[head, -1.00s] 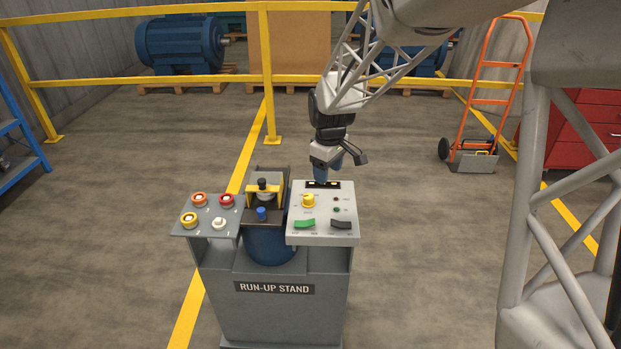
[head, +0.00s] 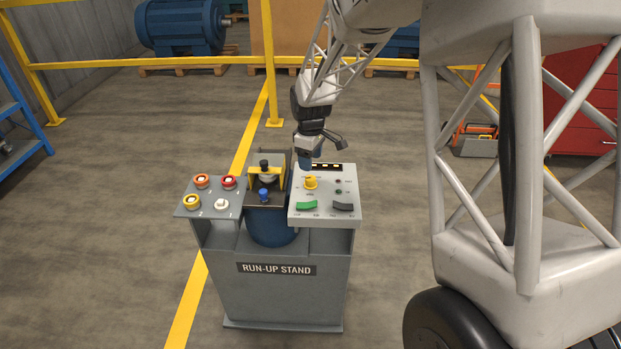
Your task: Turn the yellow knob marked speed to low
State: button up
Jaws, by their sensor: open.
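The yellow knob (head: 311,183) sits on the upper left of the light grey control panel (head: 347,211), on the right side of the run-up stand (head: 275,295). Its markings are too small to read, and I cannot tell where it points. My gripper (head: 306,165) is just above and behind the knob, pointing down, near the panel's far edge. It is open and holds nothing that I can see. Its fingertips are small and partly hidden, and I cannot tell whether they touch anything.
A green rocker (head: 307,206) and a dark rocker (head: 343,207) lie in front of the knob. A dark display (head: 327,167) is behind it. Left are a blue motor with a yellow clamp (head: 270,178) and a button plate (head: 208,212). A yellow railing (head: 150,62) runs behind.

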aim_at(310, 178)
jog(key=shift+f, duration=0.15)
jog(key=shift+f, duration=3.75)
jog(key=shift+c, duration=0.2)
jog(key=c, duration=0.9)
jog(key=shift+m, duration=0.4)
jog(key=m, duration=1.3)
